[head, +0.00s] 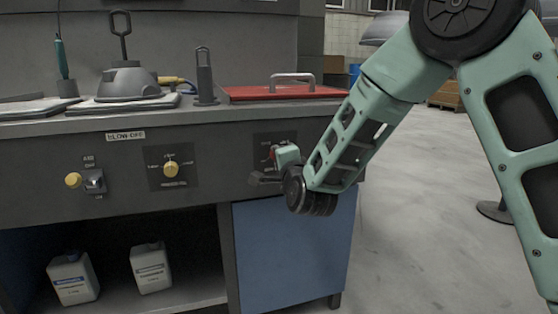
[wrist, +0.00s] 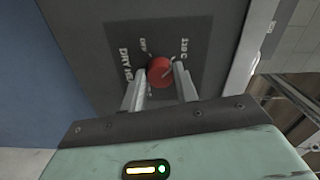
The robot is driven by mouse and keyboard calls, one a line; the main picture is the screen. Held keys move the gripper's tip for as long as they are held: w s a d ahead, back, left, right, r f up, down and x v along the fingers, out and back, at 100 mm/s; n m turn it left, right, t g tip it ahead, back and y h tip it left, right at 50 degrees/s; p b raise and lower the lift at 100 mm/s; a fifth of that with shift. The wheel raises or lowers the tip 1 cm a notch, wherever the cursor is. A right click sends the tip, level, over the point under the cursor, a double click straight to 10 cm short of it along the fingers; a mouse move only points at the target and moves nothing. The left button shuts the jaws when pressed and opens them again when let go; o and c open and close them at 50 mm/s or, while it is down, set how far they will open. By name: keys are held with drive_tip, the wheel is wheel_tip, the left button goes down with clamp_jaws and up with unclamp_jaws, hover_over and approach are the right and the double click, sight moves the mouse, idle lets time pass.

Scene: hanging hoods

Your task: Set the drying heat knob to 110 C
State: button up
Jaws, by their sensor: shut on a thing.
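The drying heat knob is a red round knob (wrist: 160,70) on a dark label plate (wrist: 112,30) in the wrist view, where the picture is turned sideways. The plate's text reads "DRY HE...", "OFF" and "110 C", partly covered by my fingers. My gripper (wrist: 160,78) has one finger on each side of the knob and is shut on it. The knob's pointer mark is not clear enough to read its setting. In the head view my gripper (head: 268,176) is at the right end of the bench front, with the knob (head: 271,154) partly hidden behind it.
A yellow knob (head: 171,169) and a yellow-ended lever valve (head: 74,180) sit to the left on the same panel. A red lid (head: 281,92) with a metal handle lies on the bench top above. Two white jugs (head: 150,267) stand on the shelf below. Open floor (head: 420,240) lies to the right.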

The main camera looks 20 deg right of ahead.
drive_tip(key=o, duration=1)
drive_tip(key=shift+c, duration=0.2)
drive_tip(key=s+b, duration=1)
drive_tip(key=s, duration=0.7)
drive_tip(key=shift+s, duration=0.2)
